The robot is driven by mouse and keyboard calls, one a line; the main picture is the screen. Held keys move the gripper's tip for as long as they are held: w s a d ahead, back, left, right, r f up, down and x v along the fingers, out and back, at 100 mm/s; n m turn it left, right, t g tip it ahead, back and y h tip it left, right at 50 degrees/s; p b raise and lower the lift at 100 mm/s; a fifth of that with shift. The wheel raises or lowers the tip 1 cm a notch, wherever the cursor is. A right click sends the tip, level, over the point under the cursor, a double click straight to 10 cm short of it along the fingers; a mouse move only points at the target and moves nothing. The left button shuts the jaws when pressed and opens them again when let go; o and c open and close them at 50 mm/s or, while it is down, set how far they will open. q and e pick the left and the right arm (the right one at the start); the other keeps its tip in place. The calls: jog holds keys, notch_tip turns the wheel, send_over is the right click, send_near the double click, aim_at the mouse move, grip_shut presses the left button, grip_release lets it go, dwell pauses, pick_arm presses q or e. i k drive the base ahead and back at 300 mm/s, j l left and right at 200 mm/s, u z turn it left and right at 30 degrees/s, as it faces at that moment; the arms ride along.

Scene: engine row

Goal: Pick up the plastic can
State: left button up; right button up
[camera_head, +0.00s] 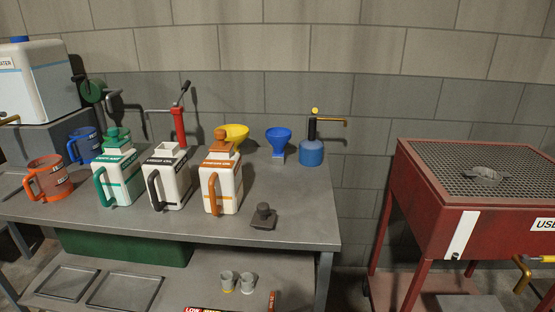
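Three white plastic cans with handles stand upright in a row on the grey workbench (290,222). One has a green handle and cap (121,178), the middle one has a black handle and a pale top (171,180), and one has an orange handle and cap (226,185). Their labels are too small to read fully. I cannot tell which of them is the plastic can. Neither of my grippers is in view.
An orange jug (50,178) and a blue jug (86,145) stand left. Behind are a yellow funnel (235,133), blue funnel (279,138) and blue oil can (311,152). A dark block (263,217) lies in front. A red grated tank (460,215) stands right across a gap.

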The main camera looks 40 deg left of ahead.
aim_at(166, 173)
jog(key=u, duration=2.05)
jog(key=j+z, duration=0.15)
jog(key=z, duration=0.5)
jog(key=i+j+z, duration=0.15)
jog(key=j+z, duration=0.25)
jog(key=j, duration=0.35)
jog(key=j+z, duration=0.35)
jog(key=j, duration=0.45)
jog(key=i, duration=0.05)
